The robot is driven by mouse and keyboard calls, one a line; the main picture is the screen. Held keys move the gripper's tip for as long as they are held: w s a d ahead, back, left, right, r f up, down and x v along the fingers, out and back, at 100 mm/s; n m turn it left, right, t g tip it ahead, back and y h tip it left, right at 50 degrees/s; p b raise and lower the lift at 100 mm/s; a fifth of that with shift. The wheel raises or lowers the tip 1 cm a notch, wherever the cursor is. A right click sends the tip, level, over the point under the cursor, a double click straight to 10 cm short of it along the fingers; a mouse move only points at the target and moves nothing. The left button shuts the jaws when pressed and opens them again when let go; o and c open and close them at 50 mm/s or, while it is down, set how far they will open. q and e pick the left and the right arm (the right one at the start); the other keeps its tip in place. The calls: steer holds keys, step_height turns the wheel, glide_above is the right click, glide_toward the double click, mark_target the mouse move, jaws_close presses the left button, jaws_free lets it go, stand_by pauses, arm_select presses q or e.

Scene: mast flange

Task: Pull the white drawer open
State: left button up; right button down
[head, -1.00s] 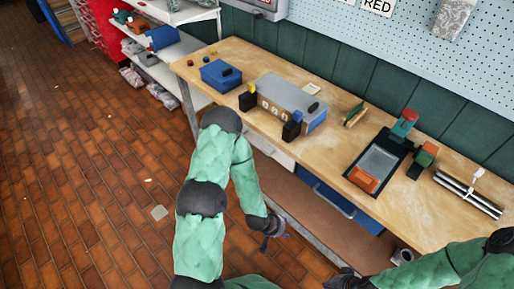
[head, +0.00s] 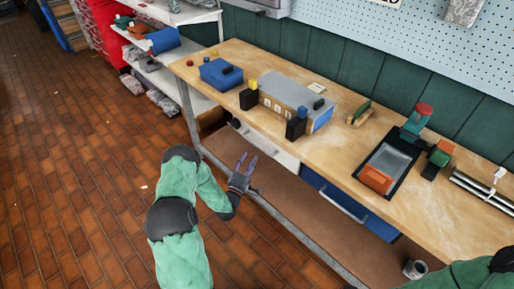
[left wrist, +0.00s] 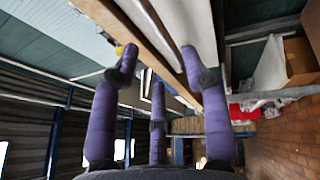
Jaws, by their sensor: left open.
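The white drawer (head: 275,149) sits under the workbench top, left of a blue drawer; its front looks flush with the bench, so it appears shut. My left gripper (head: 246,161) is open and empty in front of and slightly below the white drawer, its fingers pointing up towards it. In the picture the fingers stay just short of the drawer front. The left wrist view shows my spread purple fingers (left wrist: 158,75) with nothing between them that I can see held, and a bench edge running diagonally past them. My right gripper is out of view.
The wooden workbench (head: 335,150) carries a blue box (head: 221,74), a grey-topped case (head: 292,100) and a black tray (head: 388,163). The blue drawer (head: 346,203) has a bar handle. A lower shelf (head: 300,205) lies below. The brick floor at left is clear.

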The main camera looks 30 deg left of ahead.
mark_target(257, 145)
arm_select(q)
steer(key=b+x, duration=0.2)
steer(key=x, duration=0.6)
steer(key=shift+w, duration=0.35)
jaws_close()
